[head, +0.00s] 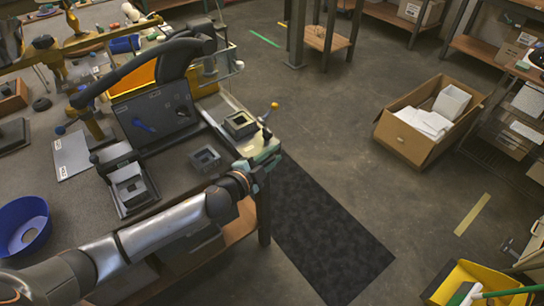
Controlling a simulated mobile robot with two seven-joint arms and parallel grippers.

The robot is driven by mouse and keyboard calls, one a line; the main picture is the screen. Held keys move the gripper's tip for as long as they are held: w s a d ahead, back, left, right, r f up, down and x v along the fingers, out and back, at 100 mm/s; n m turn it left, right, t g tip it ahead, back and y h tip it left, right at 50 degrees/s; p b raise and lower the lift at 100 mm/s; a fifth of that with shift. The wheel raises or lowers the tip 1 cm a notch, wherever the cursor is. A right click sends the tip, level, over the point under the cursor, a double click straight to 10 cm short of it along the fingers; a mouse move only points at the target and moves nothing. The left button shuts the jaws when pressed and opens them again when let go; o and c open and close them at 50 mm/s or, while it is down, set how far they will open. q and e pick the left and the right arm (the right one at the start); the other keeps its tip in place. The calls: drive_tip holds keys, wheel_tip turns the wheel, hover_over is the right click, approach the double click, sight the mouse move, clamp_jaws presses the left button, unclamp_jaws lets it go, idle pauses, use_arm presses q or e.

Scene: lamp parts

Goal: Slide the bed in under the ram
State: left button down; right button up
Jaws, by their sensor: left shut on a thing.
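The bed (208,117) is a pale, flat slide at the right end of the worktable, sticking out to the right of the dark press (152,112). A dark square block with a hollow (240,125) sits on it, and a second hollow square block (205,158) stands near its front. My left gripper (262,162) reaches across the table corner and is shut at the bed's front right end. Its wrist and teal fingers hide the exact grip. The ram is not clearly visible; the press's black curved frame covers that area. My right gripper is not in view.
A grey tray with a square block (130,188) lies left of my forearm. A blue bowl (24,226) stands at the left. A small lever with a yellow ball (274,105) rises by the bed's right end.

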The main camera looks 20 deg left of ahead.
sight(261, 150)
use_arm(q)
drive_tip(key=shift+s+d+f, duration=0.15)
drive_tip(key=shift+s+f, duration=0.1)
drive_tip(key=shift+f, duration=0.2)
drive_tip(key=w+a, duration=0.2)
drive_tip(key=a, duration=0.1)
drive_tip(key=shift+w+a, duration=0.25)
drive_tip(key=shift+w, duration=0.05)
drive_tip(key=c, duration=0.9)
unclamp_jaws()
drive_tip(key=shift+o, duration=0.2)
drive_tip(key=shift+w+r, duration=0.1)
drive_tip(key=shift+r, duration=0.05)
drive_tip(key=shift+r, duration=0.1)
drive_tip(key=v, duration=1.2)
drive_tip(key=shift+s, duration=0.25)
drive_tip(key=shift+r, duration=0.1)
